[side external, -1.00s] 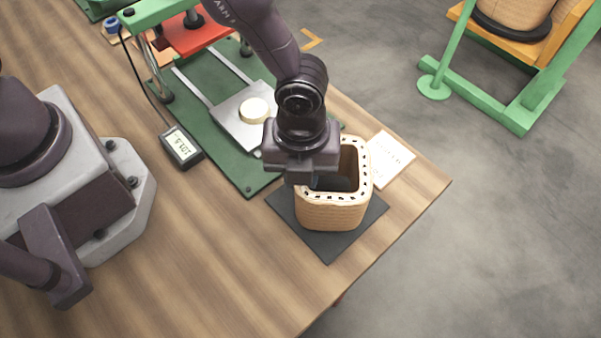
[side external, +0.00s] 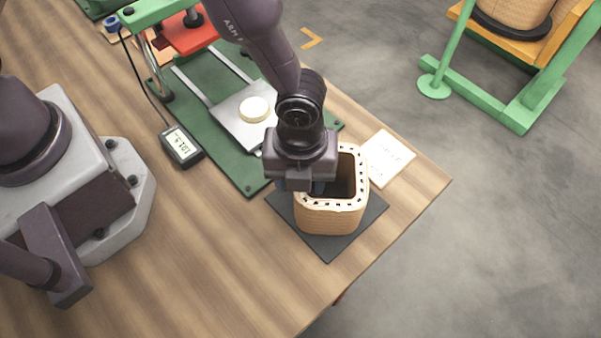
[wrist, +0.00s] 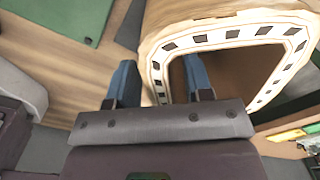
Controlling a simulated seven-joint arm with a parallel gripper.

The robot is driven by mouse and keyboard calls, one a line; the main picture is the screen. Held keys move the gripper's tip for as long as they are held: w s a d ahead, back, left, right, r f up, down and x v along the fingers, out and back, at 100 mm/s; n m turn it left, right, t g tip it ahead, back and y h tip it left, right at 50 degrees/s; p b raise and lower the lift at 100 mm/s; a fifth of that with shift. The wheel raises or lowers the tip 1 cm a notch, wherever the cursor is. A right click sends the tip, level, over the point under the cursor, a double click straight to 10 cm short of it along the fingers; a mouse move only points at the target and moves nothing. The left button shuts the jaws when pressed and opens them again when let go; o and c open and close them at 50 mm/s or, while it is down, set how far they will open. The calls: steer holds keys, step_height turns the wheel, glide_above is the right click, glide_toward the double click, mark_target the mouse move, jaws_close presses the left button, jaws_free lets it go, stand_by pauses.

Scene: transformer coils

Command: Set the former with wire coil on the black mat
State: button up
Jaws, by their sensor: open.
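The former with wire coil (side external: 332,218) is a tan, hollow, rounded-square body with a white rim marked by black blocks. It stands upright on the black mat (side external: 325,249) at the table's near right part, and appears to rest on it. My gripper (side external: 300,187) is at the former's left rim. In the wrist view my gripper (wrist: 160,82) is open, with blue fingers on either side of the wall of the former (wrist: 150,35): one outside, one inside the opening. Whether either finger touches the wall cannot be told. The former's far lower side is hidden.
A white paper card (side external: 387,157) lies right of the mat. A green press base (side external: 222,150) with a metal plate and cream disc is behind left. A small display box (side external: 181,146) stands on the table. The table's right edge is close to the mat.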

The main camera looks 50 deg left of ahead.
step_height(320, 180, up, 12)
stand_by(0.4)
steer(key=shift+a+r, duration=0.1)
steer(key=shift+r, duration=0.1)
steer(key=a+r+n+t, duration=0.3)
steer(key=a+r+n, duration=0.9)
steer(key=a, duration=0.1)
steer(key=s+a+r+n+t, duration=0.1)
steer(key=s+a+r+n, duration=0.1)
steer(key=s+a+n, duration=0.2)
steer(key=s+a+r+n+t, duration=0.1)
steer(key=s+a+r+n, duration=0.2)
steer(key=a+n, duration=0.4)
steer(key=shift+s+a+n+t, duration=0.25)
steer(key=shift+s+n, duration=0.5)
steer(key=shift+n, duration=1.25)
steer(key=shift+r, duration=0.1)
